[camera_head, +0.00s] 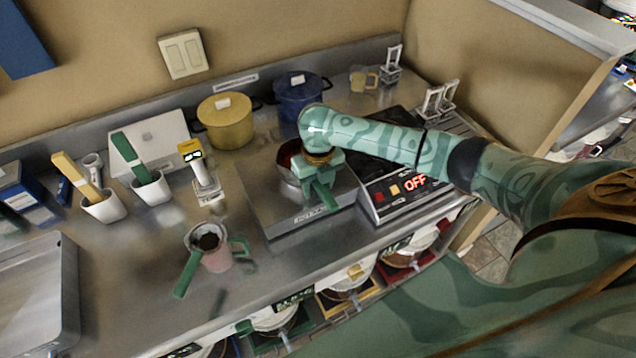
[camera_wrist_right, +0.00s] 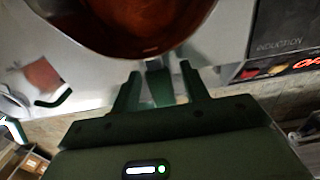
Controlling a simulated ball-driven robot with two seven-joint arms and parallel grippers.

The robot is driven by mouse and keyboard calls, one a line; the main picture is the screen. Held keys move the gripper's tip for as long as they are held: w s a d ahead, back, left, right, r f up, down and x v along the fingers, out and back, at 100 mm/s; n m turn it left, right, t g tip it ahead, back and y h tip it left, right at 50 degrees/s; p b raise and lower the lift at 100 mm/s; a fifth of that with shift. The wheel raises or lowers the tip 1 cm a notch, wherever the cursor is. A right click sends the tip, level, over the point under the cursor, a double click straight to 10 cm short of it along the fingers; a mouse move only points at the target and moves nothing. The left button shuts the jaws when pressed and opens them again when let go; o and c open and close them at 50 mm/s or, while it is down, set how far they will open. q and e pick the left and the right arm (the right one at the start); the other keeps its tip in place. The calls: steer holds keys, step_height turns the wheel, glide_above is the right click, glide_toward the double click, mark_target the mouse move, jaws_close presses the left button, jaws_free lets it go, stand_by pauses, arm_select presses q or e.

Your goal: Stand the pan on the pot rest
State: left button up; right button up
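The pan (camera_head: 286,163) is a steel pan with a reddish inside and a green handle (camera_head: 325,194). In the head view it is over the pot rest (camera_head: 262,206), a flat metal plate with a label at its front. It looks level and appears to sit on the plate; my right gripper hides part of it. My right gripper (camera_head: 322,186) is at the handle. In the right wrist view the pan (camera_wrist_right: 145,45) lies just beyond the fingers, and its handle (camera_wrist_right: 158,84) runs between the two open fingers with gaps beside it. My left gripper is not in view.
The induction cooker (camera_head: 400,196), showing OFF, stands right of the pot rest. Yellow (camera_head: 227,128) and blue (camera_head: 298,100) lidded pots stand behind.

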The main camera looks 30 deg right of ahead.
steer(key=shift+r, duration=0.1)
step_height(320, 180, up, 12)
steer(key=p, duration=0.3)
